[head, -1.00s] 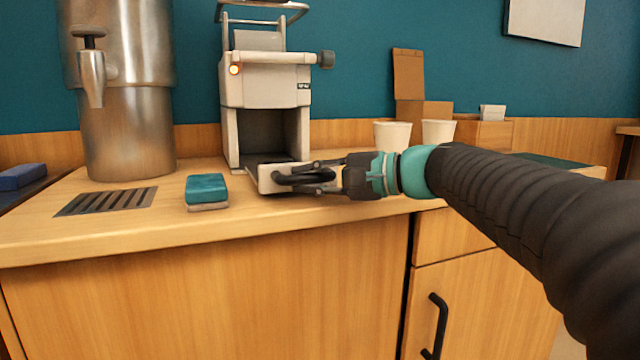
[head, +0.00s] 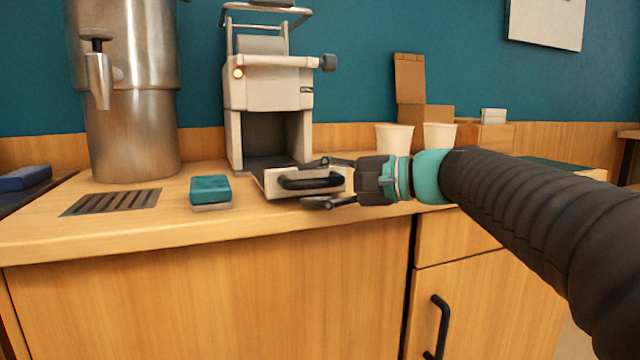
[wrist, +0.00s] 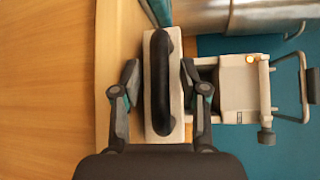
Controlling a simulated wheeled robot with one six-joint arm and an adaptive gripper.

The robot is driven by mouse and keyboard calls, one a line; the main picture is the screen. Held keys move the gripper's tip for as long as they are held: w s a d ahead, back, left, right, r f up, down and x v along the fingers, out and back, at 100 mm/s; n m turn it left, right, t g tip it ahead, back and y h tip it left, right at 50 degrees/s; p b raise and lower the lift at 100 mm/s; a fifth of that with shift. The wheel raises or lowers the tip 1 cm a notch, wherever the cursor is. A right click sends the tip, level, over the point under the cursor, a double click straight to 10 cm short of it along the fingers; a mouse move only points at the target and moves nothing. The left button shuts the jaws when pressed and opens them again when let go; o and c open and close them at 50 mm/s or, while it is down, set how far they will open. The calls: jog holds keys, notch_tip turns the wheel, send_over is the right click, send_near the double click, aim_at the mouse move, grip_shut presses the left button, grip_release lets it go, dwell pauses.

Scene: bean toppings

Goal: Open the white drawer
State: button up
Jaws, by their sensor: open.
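The white drawer (head: 277,191) sticks out from the bottom of the white machine (head: 270,85), with part of its dark tray visible behind the front panel. Its black bar handle (head: 310,182) faces forward. In the wrist view the drawer's white front (wrist: 179,45) and the handle (wrist: 161,85) lie between my fingers. My gripper (head: 325,184) is open, with one finger above and one below the handle. It also shows in the wrist view (wrist: 160,80), with gaps between both fingers and the handle.
A teal sponge (head: 210,191) lies on the counter left of the drawer, near a drain grille (head: 113,202). A steel urn (head: 130,110) stands at the left. Two paper cups (head: 394,138) stand behind my gripper. The counter's front edge is close below the drawer.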

jog(key=shift+d, duration=0.1)
jog(key=v, duration=1.1)
jog(key=shift+s+d, duration=0.2)
jog(key=shift+d, duration=0.15)
jog(key=shift+r, duration=0.1)
jog(key=s+d+f+h+p, duration=0.1)
jog(key=d+f+h, duration=0.25)
jog(key=f, duration=0.55)
jog(key=s+d+f+h, duration=0.1)
jog(key=d+f+h, duration=0.1)
jog(key=f+h, duration=0.5)
jog(key=s+d+f+n+h+p, duration=0.2)
jog(key=s+f+p, duration=0.1)
jog(key=s, duration=0.5)
jog(key=s+d+f+n+h+p, duration=0.2)
jog(key=s+f+n+h+p, duration=0.1)
jog(key=s, duration=0.5)
jog(key=shift+f+n+p, duration=0.3)
jog(key=shift+f+p, duration=0.4)
jog(key=shift+p, duration=0.3)
